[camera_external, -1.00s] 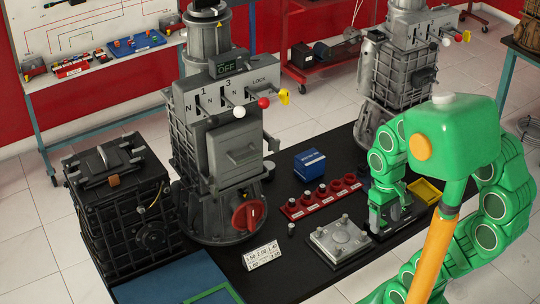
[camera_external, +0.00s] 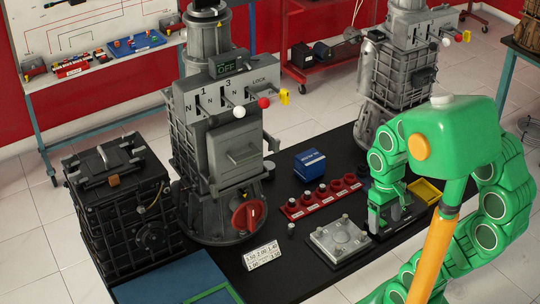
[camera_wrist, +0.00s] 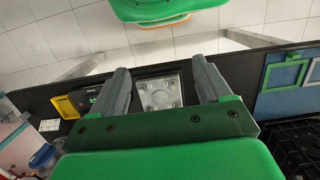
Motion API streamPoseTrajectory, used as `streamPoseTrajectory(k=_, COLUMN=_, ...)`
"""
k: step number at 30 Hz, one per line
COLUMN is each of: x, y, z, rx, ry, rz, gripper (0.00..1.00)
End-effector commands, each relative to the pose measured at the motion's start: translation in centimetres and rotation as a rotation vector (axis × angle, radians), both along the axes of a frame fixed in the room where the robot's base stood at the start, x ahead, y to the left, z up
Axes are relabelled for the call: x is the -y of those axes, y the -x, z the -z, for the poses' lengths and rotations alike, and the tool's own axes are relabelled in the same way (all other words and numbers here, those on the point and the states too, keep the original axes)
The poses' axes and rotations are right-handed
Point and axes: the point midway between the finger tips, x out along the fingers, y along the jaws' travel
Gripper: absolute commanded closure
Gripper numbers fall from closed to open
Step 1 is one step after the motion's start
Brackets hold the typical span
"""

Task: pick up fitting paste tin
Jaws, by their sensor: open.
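A blue box-shaped container (camera_external: 309,165) with a pale label stands on the black table in the external view. It may be the fitting paste tin, but I cannot read its label. My gripper (camera_external: 379,217) points down at the right part of the table, to the right of and nearer than the blue container, and apart from it. In the wrist view my gripper (camera_wrist: 160,66) has its two grey fingers spread, with nothing held between them. The silver plate shows in the gap behind the fingers. I cannot clearly make out the tin in the wrist view.
A red rack (camera_external: 322,200) lies in front of the blue container. A silver plate with knobs (camera_external: 340,241) lies left of my gripper, and a yellow tray (camera_external: 427,191) lies right. A tall grey gearbox (camera_external: 217,150) stands left, another (camera_external: 397,85) behind. A blue mat (camera_external: 175,285) lies front left.

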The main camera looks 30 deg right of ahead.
Motion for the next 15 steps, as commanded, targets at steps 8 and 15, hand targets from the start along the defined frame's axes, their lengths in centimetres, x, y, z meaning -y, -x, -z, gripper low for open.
streamPoseTrajectory(k=8, x=0.0, y=0.0, z=0.0, rx=0.000, ry=0.000, rz=0.000, gripper=0.08)
streamPoseTrajectory(k=15, x=0.3, y=-1.6, z=0.3, rx=0.021, ry=0.009, rz=0.002, gripper=0.08)
